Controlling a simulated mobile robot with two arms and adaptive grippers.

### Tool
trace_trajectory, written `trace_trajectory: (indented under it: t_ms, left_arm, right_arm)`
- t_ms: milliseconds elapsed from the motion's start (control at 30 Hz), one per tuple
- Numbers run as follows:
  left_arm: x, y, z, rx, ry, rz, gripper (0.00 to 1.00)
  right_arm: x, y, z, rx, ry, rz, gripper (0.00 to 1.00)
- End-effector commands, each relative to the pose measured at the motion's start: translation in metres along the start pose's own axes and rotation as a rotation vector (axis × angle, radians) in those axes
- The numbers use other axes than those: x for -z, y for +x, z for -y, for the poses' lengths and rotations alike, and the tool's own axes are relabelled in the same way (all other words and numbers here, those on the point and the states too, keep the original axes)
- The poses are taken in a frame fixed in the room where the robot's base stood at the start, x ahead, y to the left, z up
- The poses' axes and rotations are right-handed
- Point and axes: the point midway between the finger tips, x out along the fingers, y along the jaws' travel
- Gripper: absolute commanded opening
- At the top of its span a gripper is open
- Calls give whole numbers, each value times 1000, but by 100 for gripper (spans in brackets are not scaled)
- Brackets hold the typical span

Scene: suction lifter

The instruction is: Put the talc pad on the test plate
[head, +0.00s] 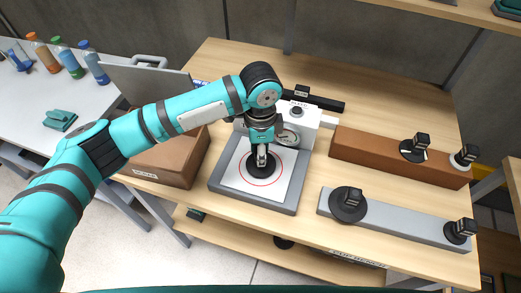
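A black round pad (261,172), which I take to be the talc pad although no label on it is readable, is inside the red circle on the white test plate (239,165). The plate lies in a grey frame on the wooden bench. My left gripper (262,156) points down over the pad, its fingers close together around the pad's upright grip. The grip is mostly hidden by the fingers. Whether the pad's underside touches the plate is too small to tell. My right gripper is not in view.
A white device (305,113) with a gauge stands behind the plate. On the right, a brown bar (375,157) and a grey bar (400,221) carry black pads with block grips. Bottles stand on the far-left table.

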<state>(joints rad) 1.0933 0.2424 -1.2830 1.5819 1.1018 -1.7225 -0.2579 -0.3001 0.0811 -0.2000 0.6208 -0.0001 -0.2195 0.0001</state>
Motion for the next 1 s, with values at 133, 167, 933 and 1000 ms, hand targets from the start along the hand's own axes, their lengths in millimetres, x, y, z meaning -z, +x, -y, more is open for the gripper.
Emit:
trace_trajectory:
  t_ms: [133, 167, 933, 1000]
  left_arm:
    - [0, 3, 0, -1, 0, 0, 0]
    - [0, 4, 0, -1, 0, 0, 0]
    - [0, 11, 0, 0, 0, 0, 58]
    - [0, 11, 0, 0, 0, 0, 58]
  right_arm:
    - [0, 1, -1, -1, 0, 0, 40]
    - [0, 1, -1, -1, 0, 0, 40]
    - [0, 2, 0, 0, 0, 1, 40]
    - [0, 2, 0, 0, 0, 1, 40]
